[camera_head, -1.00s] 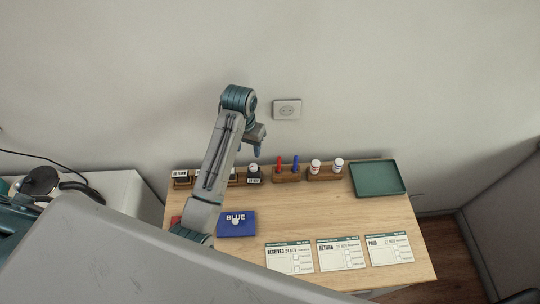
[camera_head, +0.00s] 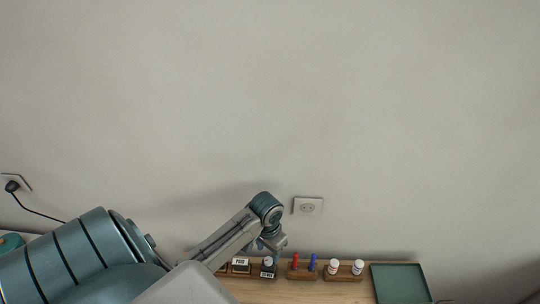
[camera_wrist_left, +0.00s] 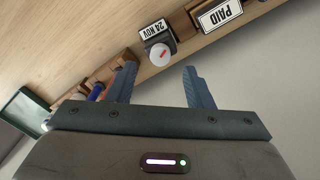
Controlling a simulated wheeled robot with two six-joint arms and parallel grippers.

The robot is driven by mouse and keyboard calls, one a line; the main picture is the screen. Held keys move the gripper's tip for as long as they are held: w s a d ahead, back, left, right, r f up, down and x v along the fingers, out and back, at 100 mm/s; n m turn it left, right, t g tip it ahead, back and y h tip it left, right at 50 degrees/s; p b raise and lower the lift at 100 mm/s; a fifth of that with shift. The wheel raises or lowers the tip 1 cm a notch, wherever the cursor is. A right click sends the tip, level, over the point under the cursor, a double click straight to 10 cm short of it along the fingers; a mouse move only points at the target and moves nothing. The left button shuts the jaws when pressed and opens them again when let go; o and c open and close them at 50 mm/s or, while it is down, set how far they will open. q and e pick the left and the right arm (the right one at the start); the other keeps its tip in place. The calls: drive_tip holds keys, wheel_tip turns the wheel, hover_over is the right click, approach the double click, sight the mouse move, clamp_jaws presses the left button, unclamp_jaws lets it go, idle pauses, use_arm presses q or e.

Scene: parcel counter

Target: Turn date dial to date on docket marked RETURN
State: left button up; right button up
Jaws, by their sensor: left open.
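The date stamp (camera_head: 267,270) stands in the row at the back of the counter. In the left wrist view the date stamp (camera_wrist_left: 157,31) has a label reading 24 NOV and a round white dial (camera_wrist_left: 162,54) with a red mark. My left gripper (camera_head: 275,248) is just above and close to it in the head view. In the left wrist view my left gripper (camera_wrist_left: 159,70) is open, with the dial just beyond and between its fingertips, nothing held. Contact cannot be told. The RETURN docket is out of view now.
A PAID stamp (camera_head: 240,265) stands left of the date stamp. Red and blue pens (camera_head: 304,262) and two white-capped bottles (camera_head: 345,267) stand in wooden holders to the right. A green tray (camera_head: 400,282) lies at the right end. A wall socket (camera_head: 307,206) is behind.

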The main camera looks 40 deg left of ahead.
sight(268, 259)
use_arm(q)
drive_tip(key=shift+f+p, duration=0.4)
drive_tip(key=shift+f, duration=2)
drive_tip(key=c, duration=1)
